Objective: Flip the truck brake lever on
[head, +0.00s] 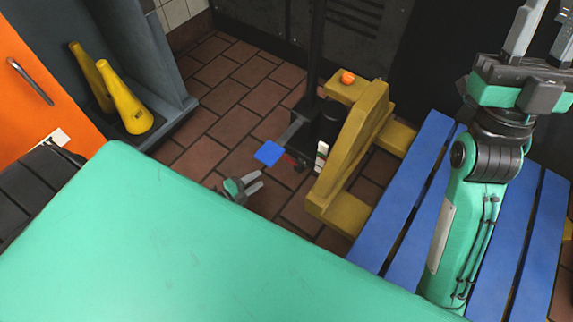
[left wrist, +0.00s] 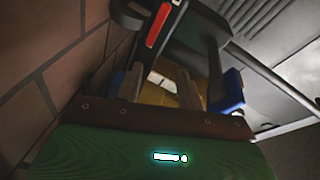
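The yellow truck (head: 350,145) stands on the tiled floor with a dark upright post. A blue pedal-like plate (head: 269,153) sticks out low on its near left side, and a small red part (head: 292,160) lies beside it. I cannot tell which is the brake lever. In the left wrist view a red bar (left wrist: 158,25) and a blue part (left wrist: 231,90) show. My left gripper (head: 260,180) is low, just below the blue plate, with fingers apart and empty. Its fingers also show in the left wrist view (left wrist: 160,88). My right gripper (head: 543,35) points up at the right, fingers apart.
A blue slatted pallet (head: 405,195) lies right of the truck. Two yellow cones (head: 123,98) stand in a grey shelf at the left, near an orange cabinet (head: 35,80). Bare brick-coloured tiles (head: 215,95) lie between shelf and truck. My green body part fills the near foreground.

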